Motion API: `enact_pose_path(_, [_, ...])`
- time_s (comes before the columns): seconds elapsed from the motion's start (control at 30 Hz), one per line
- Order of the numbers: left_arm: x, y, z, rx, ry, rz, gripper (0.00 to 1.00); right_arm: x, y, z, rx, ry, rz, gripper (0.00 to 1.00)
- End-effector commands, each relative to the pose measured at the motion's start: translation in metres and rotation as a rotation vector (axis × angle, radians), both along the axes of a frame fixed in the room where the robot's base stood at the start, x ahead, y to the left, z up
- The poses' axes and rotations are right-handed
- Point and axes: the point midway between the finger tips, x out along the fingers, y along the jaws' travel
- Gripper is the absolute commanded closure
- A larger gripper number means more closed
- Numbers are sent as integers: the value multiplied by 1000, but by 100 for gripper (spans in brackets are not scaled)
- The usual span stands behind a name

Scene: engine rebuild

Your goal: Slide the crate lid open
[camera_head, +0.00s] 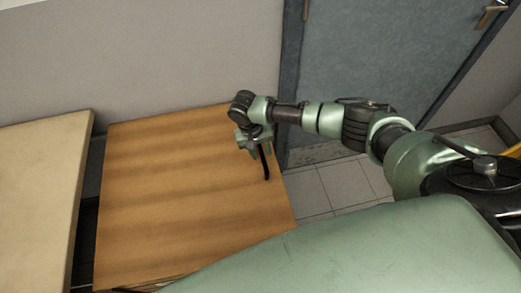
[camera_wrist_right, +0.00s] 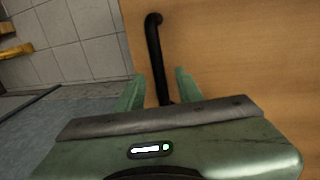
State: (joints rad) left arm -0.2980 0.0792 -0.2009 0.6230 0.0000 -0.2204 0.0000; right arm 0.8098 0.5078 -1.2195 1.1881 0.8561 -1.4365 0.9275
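The crate lid (camera_head: 180,195) is a flat brown wooden panel with striped grain, left of centre in the head view. It also fills the right side of the wrist view (camera_wrist_right: 240,50). A black bar handle (camera_head: 265,166) sits near its right edge; in the wrist view the handle (camera_wrist_right: 155,50) runs between my fingers. My right gripper (camera_head: 256,151) is at the handle, and its green fingers (camera_wrist_right: 159,88) are apart with a visible gap on each side of the bar. Whether they touch it lower down is hidden. My left gripper is not in view.
A paler wooden surface (camera_head: 35,190) lies to the left, with a dark narrow gap between. A grey wall (camera_head: 150,50) stands behind, and a blue-grey door (camera_head: 390,50) behind right. Tiled floor (camera_head: 340,187) is free right of the lid.

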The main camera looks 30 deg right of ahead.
Motion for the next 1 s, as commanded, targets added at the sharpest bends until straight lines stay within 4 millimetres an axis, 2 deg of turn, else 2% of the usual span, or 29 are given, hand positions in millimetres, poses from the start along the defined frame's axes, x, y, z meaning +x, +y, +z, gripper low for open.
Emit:
enact_pose_path(0.1, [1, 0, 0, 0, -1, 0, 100, 0, 0, 0, 0, 0, 0, 64])
enact_pose_path(0.23, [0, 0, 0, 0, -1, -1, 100, 0, 0, 0, 0, 0, 0, 100])
enact_pose_path(1.0, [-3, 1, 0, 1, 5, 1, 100, 0, 0, 1, 0, 0, 0, 100])
